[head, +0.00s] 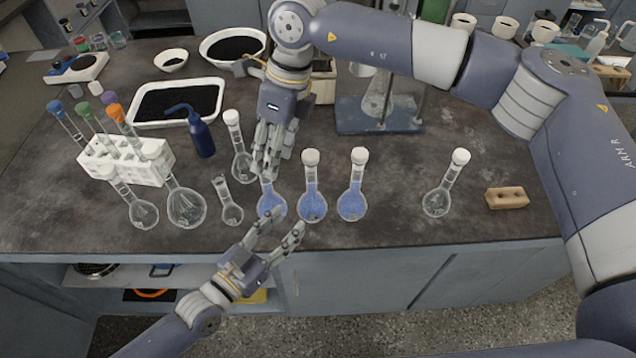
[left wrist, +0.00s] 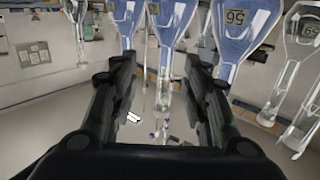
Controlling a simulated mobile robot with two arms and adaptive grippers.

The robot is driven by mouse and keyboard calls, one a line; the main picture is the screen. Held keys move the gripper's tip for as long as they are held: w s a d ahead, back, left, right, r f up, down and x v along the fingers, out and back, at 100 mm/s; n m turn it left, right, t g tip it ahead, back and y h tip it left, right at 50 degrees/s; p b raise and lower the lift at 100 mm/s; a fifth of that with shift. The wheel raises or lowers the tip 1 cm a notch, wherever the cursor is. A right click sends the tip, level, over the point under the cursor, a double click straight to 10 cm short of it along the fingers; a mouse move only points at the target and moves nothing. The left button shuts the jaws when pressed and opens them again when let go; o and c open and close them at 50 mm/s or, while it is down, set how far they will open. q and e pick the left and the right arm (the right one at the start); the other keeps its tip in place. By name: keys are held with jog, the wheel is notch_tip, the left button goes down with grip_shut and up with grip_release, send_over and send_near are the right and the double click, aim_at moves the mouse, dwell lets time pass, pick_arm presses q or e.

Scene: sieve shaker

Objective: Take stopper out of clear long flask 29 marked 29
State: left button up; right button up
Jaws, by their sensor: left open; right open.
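Several clear flasks with white stoppers stand on the dark bench: one behind my right gripper (head: 241,167), one at the right (head: 437,203), and others by the white rack. I cannot tell which is marked 29. Three flasks hold blue liquid: left (head: 271,206), middle (head: 312,204) and right (head: 352,205). My right gripper (head: 266,172) is open, fingers down, hiding the left blue flask's neck and top. My left gripper (head: 282,228) is open and empty at the bench's front edge, close before the left and middle blue flasks. It shows in the left wrist view (left wrist: 163,62), flasks inverted.
A white rack (head: 125,166) with colour-capped tubes stands left. A blue wash bottle (head: 201,138), a tray of dark grains (head: 137,121) and a sieve shaker base (head: 352,123) lie behind. A wooden block (head: 507,198) lies right. Bench between right blue flask and right clear flask is free.

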aim_at(308, 190)
jog(key=w+d+h, duration=0.1)
jog(key=d, duration=0.1)
jog(key=w+d+r+t+h, duration=0.1)
jog(key=w+d, duration=0.1)
jog(key=w+d+r+h, duration=0.1)
jog(key=d, duration=0.1)
jog(key=shift+w+d+r, duration=0.2)
jog(key=shift+w+d, duration=0.05)
jog(key=shift+d, duration=0.15)
jog(key=shift+s+r, duration=0.1)
pick_arm(q)
jog(key=shift+t, duration=0.3)
jog(key=x, duration=0.7)
jog(key=r+x, duration=0.1)
jog(key=x, duration=0.3)
jog(key=shift+w+a, duration=0.2)
jog(key=shift+w, duration=0.25)
grip_shut()
pick_arm(e)
jog(key=shift+a, duration=0.1)
